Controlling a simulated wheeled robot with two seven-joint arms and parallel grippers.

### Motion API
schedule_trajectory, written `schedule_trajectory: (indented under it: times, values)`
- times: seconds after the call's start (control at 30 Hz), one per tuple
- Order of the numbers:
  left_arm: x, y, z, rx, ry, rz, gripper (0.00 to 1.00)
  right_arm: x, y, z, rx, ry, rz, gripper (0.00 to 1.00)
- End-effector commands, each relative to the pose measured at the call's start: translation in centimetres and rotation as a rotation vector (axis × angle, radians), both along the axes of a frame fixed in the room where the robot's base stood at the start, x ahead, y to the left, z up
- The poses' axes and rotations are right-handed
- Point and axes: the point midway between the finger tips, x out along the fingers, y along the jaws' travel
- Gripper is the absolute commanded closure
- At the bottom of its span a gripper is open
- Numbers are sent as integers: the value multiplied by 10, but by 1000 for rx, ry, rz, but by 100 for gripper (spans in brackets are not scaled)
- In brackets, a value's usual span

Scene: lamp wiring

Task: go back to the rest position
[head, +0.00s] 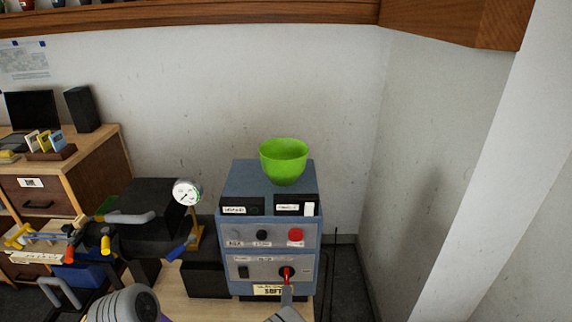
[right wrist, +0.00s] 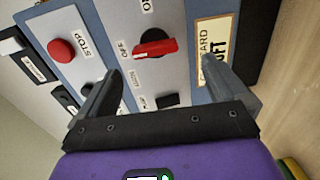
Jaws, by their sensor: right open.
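My right gripper (head: 287,294) is at the bottom of the head view, in front of the lower panel of a blue-grey control box (head: 268,248). In the right wrist view, its two grey fingers (right wrist: 158,88) are spread apart with nothing between them. A red rotary knob (right wrist: 155,47) is on the panel beyond them; it also shows in the head view (head: 286,273), just above the visible fingertip. I cannot tell whether the finger touches the panel. My left gripper is not identifiable in view.
A green bowl (head: 284,161) stands on the box. A red stop button (head: 295,235) is on its upper panel. To the left are a dial gauge (head: 187,192), a black machine (head: 150,205) and a wooden desk (head: 97,160). A wall corner stands at right.

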Motion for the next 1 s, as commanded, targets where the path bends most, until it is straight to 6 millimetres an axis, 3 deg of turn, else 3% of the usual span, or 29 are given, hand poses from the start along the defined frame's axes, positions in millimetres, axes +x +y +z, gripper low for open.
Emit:
schedule_trajectory:
  times: [0.13,0.23,0.4,0.5,0.63,0.8,1.0]
  values:
    - [0,0,0,0,0,0,57,-5,-33,-48,192,203,-66,0]
    - [0,0,0,0,0,0,57,-24,-62,-99,436,428,-165,0]
    - [0,0,0,0,0,0,57,-84,-92,-169,888,790,-421,0]
    - [0,0,0,0,0,0,57,-122,-98,-190,1111,954,-587,0]
    - [0,0,0,0,0,0,57,-170,-100,-203,1354,1127,-817,0]
    - [0,0,0,0,0,0,57,-217,-98,-202,1560,1282,-1075,0]
    - [0,0,0,0,0,0,57,-236,-96,-198,1630,1340,-1191,0]
